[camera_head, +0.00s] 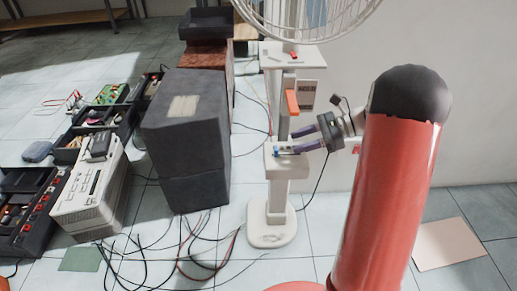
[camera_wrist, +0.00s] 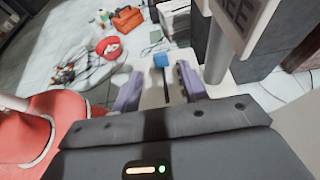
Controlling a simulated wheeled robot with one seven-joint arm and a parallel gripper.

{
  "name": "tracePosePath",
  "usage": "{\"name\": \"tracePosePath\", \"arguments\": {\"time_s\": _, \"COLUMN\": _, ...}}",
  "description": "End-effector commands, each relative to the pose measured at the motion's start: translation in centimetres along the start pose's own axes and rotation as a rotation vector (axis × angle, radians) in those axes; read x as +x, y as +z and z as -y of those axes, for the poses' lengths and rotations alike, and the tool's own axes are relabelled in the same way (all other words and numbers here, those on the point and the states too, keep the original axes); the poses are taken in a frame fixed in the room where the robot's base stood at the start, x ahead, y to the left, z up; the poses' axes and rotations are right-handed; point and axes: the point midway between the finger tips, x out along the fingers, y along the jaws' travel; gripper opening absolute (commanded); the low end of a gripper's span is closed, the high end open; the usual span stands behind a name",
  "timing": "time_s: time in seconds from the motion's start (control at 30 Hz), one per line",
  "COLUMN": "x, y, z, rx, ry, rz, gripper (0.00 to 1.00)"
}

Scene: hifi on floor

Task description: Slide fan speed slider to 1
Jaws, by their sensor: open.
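A white fan (camera_head: 305,20) stands on a pale post with a round base. A box-like panel (camera_head: 272,166) on the post carries a small blue slider knob, seen in the wrist view as a blue block (camera_wrist: 161,60) at the far end of a dark slot (camera_wrist: 167,90). My gripper (camera_head: 287,143) reaches in from the right with purple fingers. In the wrist view my gripper (camera_wrist: 158,72) is open, one finger on each side of the slot, with the blue knob near and slightly beyond the fingertips. Whether a finger touches it is unclear. Speed markings cannot be read.
An orange-red handle (camera_head: 292,103) and a small sign (camera_head: 307,93) sit on the post above the panel. A dark cabinet (camera_head: 186,130) stands close left. Cables (camera_head: 185,245) lie on the floor. A white device (camera_head: 90,195) is farther left.

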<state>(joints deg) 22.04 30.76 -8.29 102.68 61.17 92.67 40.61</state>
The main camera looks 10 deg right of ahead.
Motion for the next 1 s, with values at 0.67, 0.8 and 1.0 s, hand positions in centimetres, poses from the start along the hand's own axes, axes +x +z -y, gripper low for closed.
{"name": "tracePosePath", "arguments": {"time_s": 0.67, "x": 7.7, "y": 0.0, "z": 0.0, "rx": 0.000, "ry": 0.000, "rz": 0.001, "gripper": 0.44}}
{"name": "tracePosePath", "arguments": {"time_s": 0.8, "x": 7.7, "y": 0.0, "z": 0.0, "rx": 0.001, "ry": 0.000, "rz": 0.000, "gripper": 0.44}}
{"name": "tracePosePath", "arguments": {"time_s": 1.0, "x": 7.7, "y": 0.0, "z": 0.0, "rx": 0.001, "ry": 0.000, "rz": 0.001, "gripper": 0.31}}
